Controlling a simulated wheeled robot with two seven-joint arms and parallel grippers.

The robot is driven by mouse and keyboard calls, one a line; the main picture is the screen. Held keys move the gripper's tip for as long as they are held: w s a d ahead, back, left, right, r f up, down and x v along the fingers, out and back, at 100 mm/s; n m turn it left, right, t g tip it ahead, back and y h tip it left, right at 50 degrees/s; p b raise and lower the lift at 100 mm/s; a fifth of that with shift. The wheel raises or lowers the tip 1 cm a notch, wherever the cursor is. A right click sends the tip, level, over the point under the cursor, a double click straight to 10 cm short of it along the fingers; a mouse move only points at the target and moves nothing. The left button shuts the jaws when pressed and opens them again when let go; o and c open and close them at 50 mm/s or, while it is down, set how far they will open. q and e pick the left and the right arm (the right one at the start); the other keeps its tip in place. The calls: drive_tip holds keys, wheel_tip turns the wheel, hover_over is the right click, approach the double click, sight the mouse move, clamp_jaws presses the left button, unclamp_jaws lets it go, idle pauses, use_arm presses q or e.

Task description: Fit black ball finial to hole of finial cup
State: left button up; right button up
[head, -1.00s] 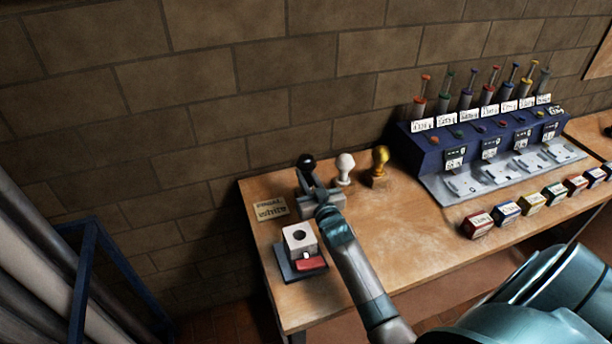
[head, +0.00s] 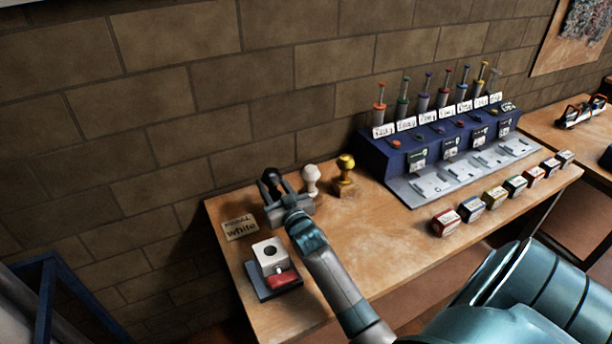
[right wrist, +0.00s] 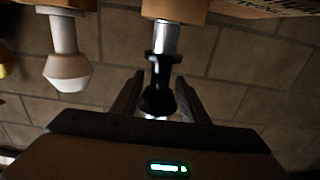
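The black ball finial (head: 272,175) stands upright at the back left of the table. It also shows in the right wrist view (right wrist: 158,92), upside down, with a silver shank. My right gripper (head: 276,186) is open, with one finger on each side of the finial; in the right wrist view, gaps show between it and the fingers (right wrist: 158,98). The finial cup appears to be the white block (head: 270,254) with a dark round hole on top, in a grey fixture with a red part, in front of the finial. My left gripper is out of view.
A white finial (head: 311,180) and a gold finial (head: 345,172) stand just right of the black one. A card (head: 240,228) reading "white" lies left. A blue dispenser rack (head: 440,148) and several small labelled boxes (head: 446,222) are to the right. The table's middle is clear.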

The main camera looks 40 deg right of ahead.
drive_tip(key=s+d+r+b, duration=0.3)
drive_tip(key=s+d+r, duration=0.2)
drive_tip(key=s+r, duration=0.3)
drive_tip(key=shift+s+d+r, duration=0.15)
drive_tip(key=shift+s+d, duration=0.05)
drive_tip(key=shift+s, duration=1)
